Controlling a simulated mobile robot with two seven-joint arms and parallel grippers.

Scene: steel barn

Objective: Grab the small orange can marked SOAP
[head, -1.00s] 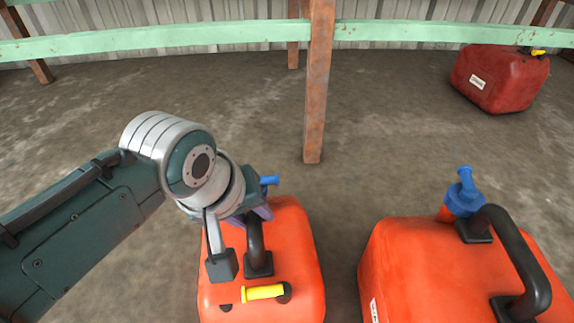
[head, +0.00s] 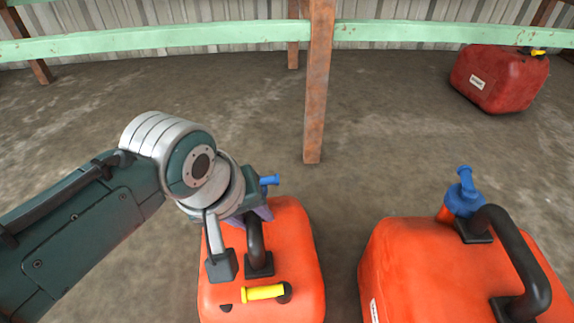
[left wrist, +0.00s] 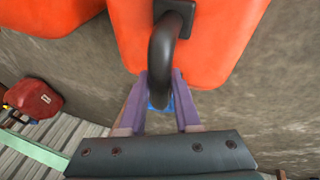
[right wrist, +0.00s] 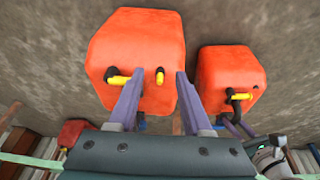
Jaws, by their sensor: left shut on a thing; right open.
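The smaller orange can (head: 300,258) stands upright on the floor with a black handle (head: 255,245), a yellow spout and a blue cap. No SOAP marking shows on the faces in view. My left gripper (left wrist: 164,86) is shut on the can's handle, its purple fingers on both sides of it in the left wrist view. In the head view the left wrist hides part of the can's far left top. My right gripper (right wrist: 158,76) is open and empty; the larger orange can (right wrist: 140,50) shows beyond its fingers. The smaller can also shows in the right wrist view (right wrist: 225,70).
The larger orange can (head: 415,260) stands to the right of the smaller one, with a floor gap between. A red can (head: 500,85) with a white label stands at the back right. A rusty post (head: 317,90) and green rail (head: 180,37) stand behind.

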